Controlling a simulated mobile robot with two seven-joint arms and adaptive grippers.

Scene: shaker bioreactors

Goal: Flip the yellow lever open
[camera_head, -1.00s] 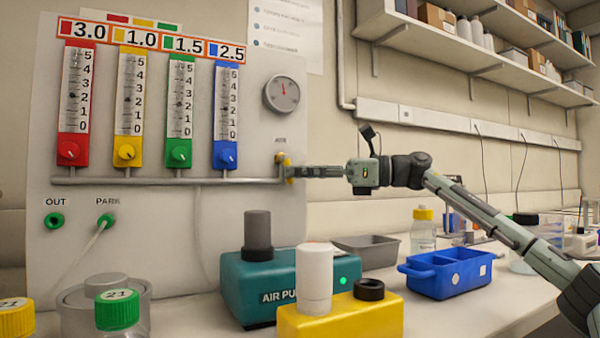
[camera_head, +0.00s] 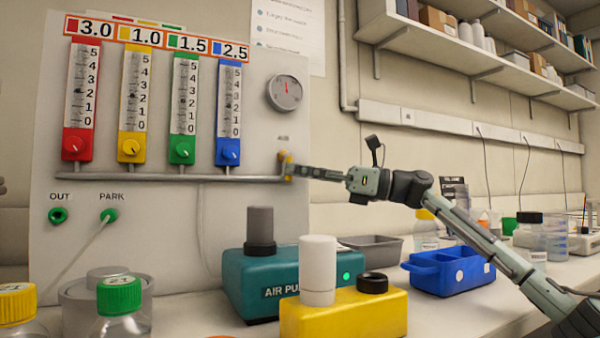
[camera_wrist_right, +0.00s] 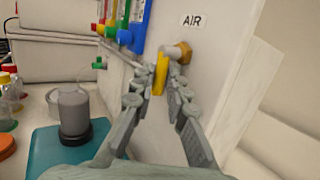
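The yellow lever (camera_wrist_right: 160,74) is a short flat handle hanging down at the brass fitting (camera_wrist_right: 180,52) under the AIR label. In the head view the lever (camera_head: 288,172) is small, at the right end of the grey pipe, and partly covered by my fingers. My right gripper (camera_wrist_right: 161,80) has its fingertips on either side of the lever. The gap is narrow, and I cannot tell whether both fingers press on it. In the head view the right gripper (camera_head: 297,172) reaches the lever from the right. A small grey shape at the left edge may be part of my left gripper; its fingers do not show.
The white panel (camera_head: 140,235) carries several coloured flow meters and a gauge (camera_head: 284,92). Below stand a teal air pump (camera_head: 240,285), a yellow box (camera_head: 345,318), capped bottles and a blue tray (camera_head: 447,280). Open air lies between the pump and my right arm.

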